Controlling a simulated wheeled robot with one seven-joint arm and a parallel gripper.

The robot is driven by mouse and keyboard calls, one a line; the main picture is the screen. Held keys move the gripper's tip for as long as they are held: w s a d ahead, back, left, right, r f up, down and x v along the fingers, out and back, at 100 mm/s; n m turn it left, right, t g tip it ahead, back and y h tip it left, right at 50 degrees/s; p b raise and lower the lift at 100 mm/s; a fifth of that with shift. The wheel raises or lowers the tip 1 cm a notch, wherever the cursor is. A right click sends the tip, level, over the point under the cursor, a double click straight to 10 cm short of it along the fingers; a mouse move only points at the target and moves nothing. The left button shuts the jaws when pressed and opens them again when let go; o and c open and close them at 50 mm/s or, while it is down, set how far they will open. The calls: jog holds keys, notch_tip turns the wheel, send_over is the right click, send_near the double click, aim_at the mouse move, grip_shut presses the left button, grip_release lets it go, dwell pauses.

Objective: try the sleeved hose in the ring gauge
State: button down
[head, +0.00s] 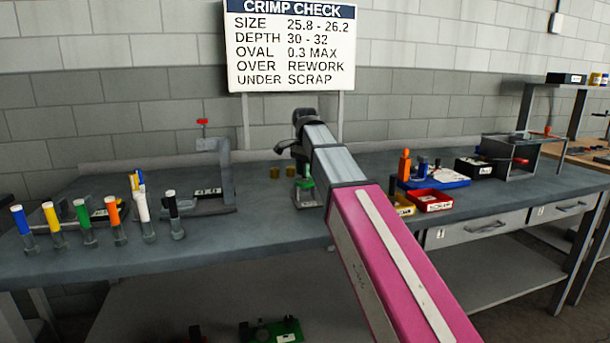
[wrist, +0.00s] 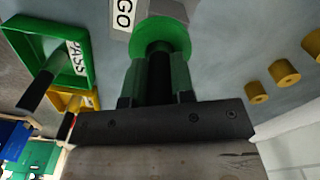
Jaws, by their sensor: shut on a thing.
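My gripper (wrist: 157,78) is shut on a dark hose (wrist: 159,72), which shows between the two fingers in the wrist view. The hose's far end meets a green ring (wrist: 178,30) beside a white GO label; this looks like the ring gauge. The sleeve on the hose is not clearly visible, and I cannot tell how far the end sits in the ring. In the head view the green gauge (head: 306,190) stands on the bench just below my wrist.
A green PASS tray (wrist: 84,30) holds a dark hose piece; a yellow tray (wrist: 92,98) is beside it. A red tray (head: 430,207) sits right of my arm. Brass sleeves (wrist: 285,72) lie near the gauge. A clamp-like press (head: 222,175) and several colour-capped hoses (head: 83,220) stand left.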

jog(key=shift+r, duration=0.2)
jog(key=shift+r, duration=4.2)
jog(key=shift+s+r, duration=0.1)
